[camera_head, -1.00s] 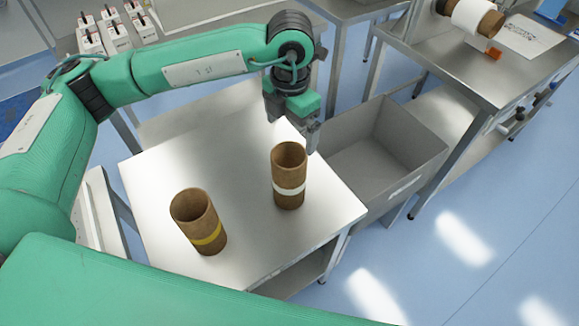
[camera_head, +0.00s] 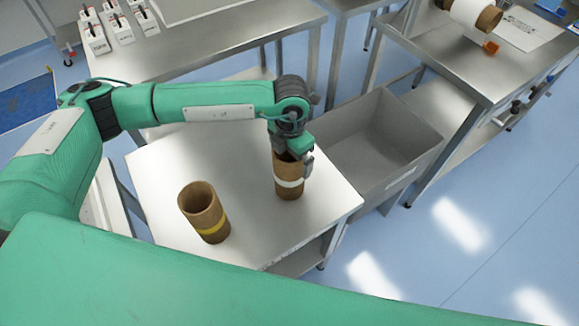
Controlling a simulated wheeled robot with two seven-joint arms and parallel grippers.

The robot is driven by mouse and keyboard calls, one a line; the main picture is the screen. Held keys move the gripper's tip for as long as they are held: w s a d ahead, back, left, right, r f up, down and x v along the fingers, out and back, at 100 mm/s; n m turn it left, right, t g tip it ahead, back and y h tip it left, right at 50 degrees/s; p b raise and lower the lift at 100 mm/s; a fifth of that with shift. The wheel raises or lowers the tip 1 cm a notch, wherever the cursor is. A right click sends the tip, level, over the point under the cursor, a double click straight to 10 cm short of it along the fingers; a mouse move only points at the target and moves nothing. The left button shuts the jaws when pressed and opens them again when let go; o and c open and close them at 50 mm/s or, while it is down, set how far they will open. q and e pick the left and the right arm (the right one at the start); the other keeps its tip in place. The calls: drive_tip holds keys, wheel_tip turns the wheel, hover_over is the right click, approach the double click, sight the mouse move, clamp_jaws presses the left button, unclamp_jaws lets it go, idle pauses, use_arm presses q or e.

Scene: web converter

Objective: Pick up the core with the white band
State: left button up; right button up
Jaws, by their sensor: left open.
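The core with the white band (camera_head: 289,184) is a brown cardboard tube standing upright on a small steel table (camera_head: 250,235). My left gripper (camera_head: 292,165) is at its top, open, with a finger in front of the right side of its rim. The gripper hides much of the core's upper opening. I cannot tell whether the fingers touch the core. A second core with a yellow band (camera_head: 205,213) stands upright to the left on the same table. My right gripper does not show.
A grey open bin (camera_head: 375,150) stands right of the small table. White labelled boxes (camera_head: 120,30) sit on a bench at the back left.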

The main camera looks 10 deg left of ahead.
use_arm(q)
drive_tip(key=shift+c, duration=0.4)
drive_tip(key=c, duration=1.1)
drive_tip(key=shift+c, duration=0.9)
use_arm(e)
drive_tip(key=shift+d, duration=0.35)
use_arm(q)
drive_tip(key=shift+r, duration=0.1)
